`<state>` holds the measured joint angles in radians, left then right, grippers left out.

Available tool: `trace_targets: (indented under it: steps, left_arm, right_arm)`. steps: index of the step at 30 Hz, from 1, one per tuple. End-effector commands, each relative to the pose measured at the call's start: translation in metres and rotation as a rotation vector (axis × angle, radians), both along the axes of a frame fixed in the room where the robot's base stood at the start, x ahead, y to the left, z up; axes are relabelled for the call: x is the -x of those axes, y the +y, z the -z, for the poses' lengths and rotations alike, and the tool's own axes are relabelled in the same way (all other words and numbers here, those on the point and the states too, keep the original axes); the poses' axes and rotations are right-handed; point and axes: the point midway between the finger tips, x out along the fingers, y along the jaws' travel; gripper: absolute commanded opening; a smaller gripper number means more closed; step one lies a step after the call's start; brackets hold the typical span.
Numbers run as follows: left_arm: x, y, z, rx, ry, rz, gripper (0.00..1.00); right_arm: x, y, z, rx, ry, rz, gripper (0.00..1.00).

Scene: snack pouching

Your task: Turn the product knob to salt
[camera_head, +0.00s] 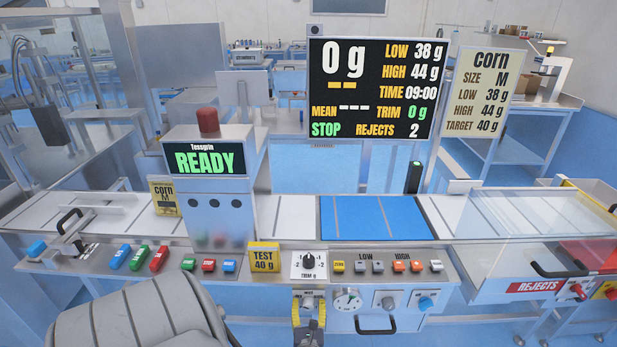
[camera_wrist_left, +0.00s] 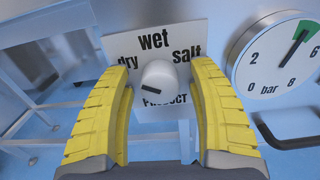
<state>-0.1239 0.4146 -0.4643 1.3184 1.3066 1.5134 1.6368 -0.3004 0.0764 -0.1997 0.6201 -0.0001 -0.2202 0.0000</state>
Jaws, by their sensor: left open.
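The product knob (camera_wrist_left: 159,76) is a white round knob with a short dark mark on its lower front. It sits on a white plate (camera_wrist_left: 146,44) lettered dry at left, wet at top and salt at right, with PRODUCT below. The dark mark lies near level, low on the knob; I cannot tell which label is selected. My left gripper (camera_wrist_left: 161,66) is open, its yellow fingers on either side of the knob, with gaps showing. In the head view my left gripper (camera_head: 309,312) covers most of the knob's place below the trim dial (camera_head: 308,261). My right gripper is not in view.
A pressure gauge (camera_head: 346,299) is close right of the knob, with a black handle (camera_head: 375,325) below. Buttons line the panel above. The checkweigher screen (camera_head: 205,161) reads READY; the sign (camera_head: 481,90) reads corn.

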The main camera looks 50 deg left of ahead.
Motion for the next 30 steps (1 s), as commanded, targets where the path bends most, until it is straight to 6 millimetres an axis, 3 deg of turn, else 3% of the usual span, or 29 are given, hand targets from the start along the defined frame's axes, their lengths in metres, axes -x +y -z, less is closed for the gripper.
trace_targets:
  steps: [6,22,30]
  left_arm:
    - [0.0,0.0,0.0,0.0,0.0,0.0,0.61]
    - [0.0002,-0.0002,0.0,0.0,0.0,0.0,0.0]
    - [0.0003,-0.0004,0.0,-0.02,0.022,0.0,0.0]
  right_arm:
    - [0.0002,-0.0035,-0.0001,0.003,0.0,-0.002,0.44]
    - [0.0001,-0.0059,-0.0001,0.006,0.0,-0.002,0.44]
    - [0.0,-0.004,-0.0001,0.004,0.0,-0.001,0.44]
